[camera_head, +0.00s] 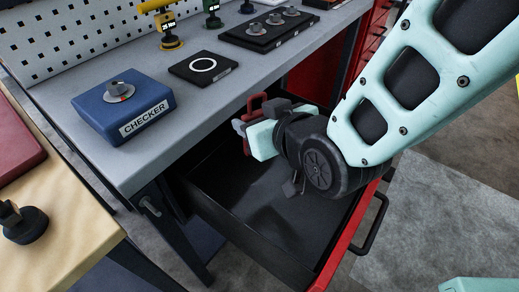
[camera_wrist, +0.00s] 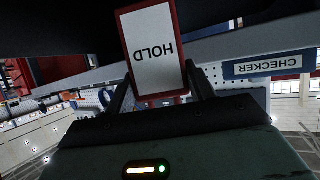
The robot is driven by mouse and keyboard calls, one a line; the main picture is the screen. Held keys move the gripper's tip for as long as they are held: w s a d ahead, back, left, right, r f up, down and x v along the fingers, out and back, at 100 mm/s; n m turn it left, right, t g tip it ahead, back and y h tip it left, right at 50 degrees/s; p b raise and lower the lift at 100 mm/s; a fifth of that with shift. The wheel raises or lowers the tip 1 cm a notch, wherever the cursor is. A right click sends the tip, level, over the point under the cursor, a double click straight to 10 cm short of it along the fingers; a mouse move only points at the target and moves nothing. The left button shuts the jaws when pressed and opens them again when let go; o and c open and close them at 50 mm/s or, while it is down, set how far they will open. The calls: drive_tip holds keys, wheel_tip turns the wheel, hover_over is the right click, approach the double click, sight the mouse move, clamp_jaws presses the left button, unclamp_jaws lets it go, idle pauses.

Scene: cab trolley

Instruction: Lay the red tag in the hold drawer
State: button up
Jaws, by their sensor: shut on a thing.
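The red tag (camera_wrist: 155,50) is held between my fingers in the wrist view. Its white face reads HOLD upside down, with a red border. In the head view part of the red tag (camera_head: 257,104) shows beyond my wrist, and the rest is hidden. My gripper (camera_wrist: 160,85) is shut on the tag. In the head view my gripper (camera_head: 246,130) is above the rear part of the open drawer, near the bench edge. The drawer (camera_head: 345,240) is pulled out, with a red front and a dark interior. The part of its floor that I see looks empty; my arm hides some.
The grey bench (camera_head: 75,75) runs along the drawer's left and back. It bears the blue CHECKER box (camera_head: 125,105), a black plate with a white ring (camera_head: 203,67) and a black tray with knobs (camera_head: 265,35). A wooden table (camera_head: 60,225) is at left.

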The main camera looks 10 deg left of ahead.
drive_tip(key=f+b, duration=0.1)
drive_tip(key=f, duration=0.6)
drive_tip(key=f+b, duration=0.2)
drive_tip(key=f, duration=0.5)
drive_tip(key=shift+w+a+f, duration=0.15)
drive_tip(key=shift+w+f, duration=0.05)
drive_tip(key=shift+f, duration=0.1)
drive_tip(key=w, duration=0.1)
drive_tip(key=w+a, duration=0.2)
drive_tip(key=shift+w+a+r, duration=0.1)
drive_tip(key=shift+a+r, duration=0.1)
drive_tip(key=shift+r, duration=0.05)
drive_tip(key=shift+w+a, duration=0.35)
drive_tip(key=shift+w, duration=0.15)
drive_tip(key=x, duration=0.3)
drive_tip(key=shift+r, duration=0.2)
drive_tip(key=shift+a+f, duration=0.1)
drive_tip(key=shift+f, duration=0.05)
drive_tip(key=shift+f, duration=0.15)
drive_tip(key=o, duration=1)
